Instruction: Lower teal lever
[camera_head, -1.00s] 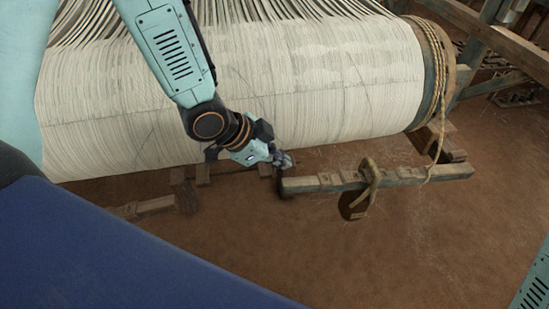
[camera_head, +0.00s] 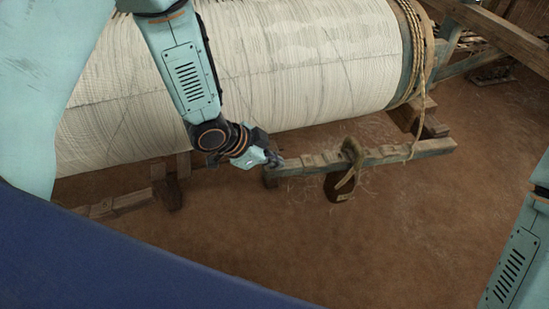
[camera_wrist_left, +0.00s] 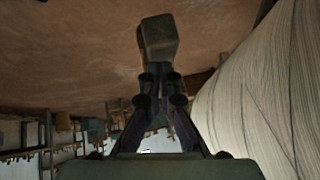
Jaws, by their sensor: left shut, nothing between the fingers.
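A long, worn wooden bar with faint grey-teal paint, which I take to be the teal lever (camera_head: 390,154), stretches across low in front of the loom's cloth roll. Its left end is nearest my gripper. My left gripper (camera_head: 274,159) is shut and empty, with its fingertips at or just above that end. In the left wrist view the block-like lever end (camera_wrist_left: 158,38) shows straight ahead of the closed fingers (camera_wrist_left: 160,82). I cannot tell whether they touch. My right gripper is out of view.
The big pale cloth roll (camera_head: 290,75) lies close behind my left gripper. Wooden blocks (camera_head: 120,203) lie left. Brown floor in front is clear.

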